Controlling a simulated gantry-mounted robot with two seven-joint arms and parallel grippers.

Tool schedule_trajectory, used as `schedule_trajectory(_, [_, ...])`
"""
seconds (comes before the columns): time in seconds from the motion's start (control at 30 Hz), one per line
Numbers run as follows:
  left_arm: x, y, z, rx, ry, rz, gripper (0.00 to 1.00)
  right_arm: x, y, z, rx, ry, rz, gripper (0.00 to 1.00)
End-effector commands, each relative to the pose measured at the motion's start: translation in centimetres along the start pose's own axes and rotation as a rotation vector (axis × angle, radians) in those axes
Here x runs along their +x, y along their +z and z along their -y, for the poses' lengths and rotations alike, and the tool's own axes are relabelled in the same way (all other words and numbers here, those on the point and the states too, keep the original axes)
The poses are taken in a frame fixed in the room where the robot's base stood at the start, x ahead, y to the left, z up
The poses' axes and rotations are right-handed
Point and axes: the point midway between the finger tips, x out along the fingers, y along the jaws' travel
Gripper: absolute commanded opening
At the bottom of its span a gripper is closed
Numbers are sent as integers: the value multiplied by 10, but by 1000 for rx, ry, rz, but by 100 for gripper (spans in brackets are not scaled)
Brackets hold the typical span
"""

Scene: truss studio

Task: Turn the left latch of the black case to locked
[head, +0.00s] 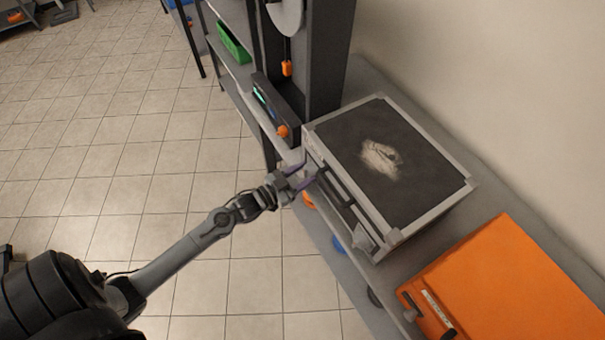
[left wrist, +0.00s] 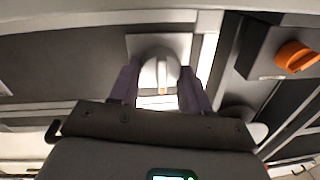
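The black case (head: 425,150) with silver edges lies on the bench, its front with a black handle (head: 337,187) facing my left arm. My left gripper (head: 303,177) is at the left part of that front. In the left wrist view the left latch (left wrist: 159,72), a rounded pale metal piece with an orange tip, sits on a plate on the case front (left wrist: 65,65). In the head view the gripper hides this latch. My right gripper is not in view.
An orange case (head: 510,285) lies on the bench to the right. A dark device with an orange knob (head: 282,131) stands close to the left of the black case; the knob also shows in the left wrist view (left wrist: 296,57). A wall runs behind the bench.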

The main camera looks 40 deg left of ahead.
Motion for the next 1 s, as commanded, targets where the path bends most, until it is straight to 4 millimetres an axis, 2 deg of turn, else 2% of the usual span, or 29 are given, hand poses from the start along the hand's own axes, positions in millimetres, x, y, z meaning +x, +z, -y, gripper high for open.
schedule_trajectory(0.03, [0,0,0,0,0,0,33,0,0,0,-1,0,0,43])
schedule_trajectory(0.13, [0,0,0,0,0,0,17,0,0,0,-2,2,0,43])
schedule_trajectory(0.17, [0,0,0,0,0,0,17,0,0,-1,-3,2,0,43])
schedule_trajectory(0.57, [0,0,0,88,0,-6,17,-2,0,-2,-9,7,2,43])
schedule_trajectory(1.0, [0,1,0,453,-5,-33,17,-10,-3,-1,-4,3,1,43])
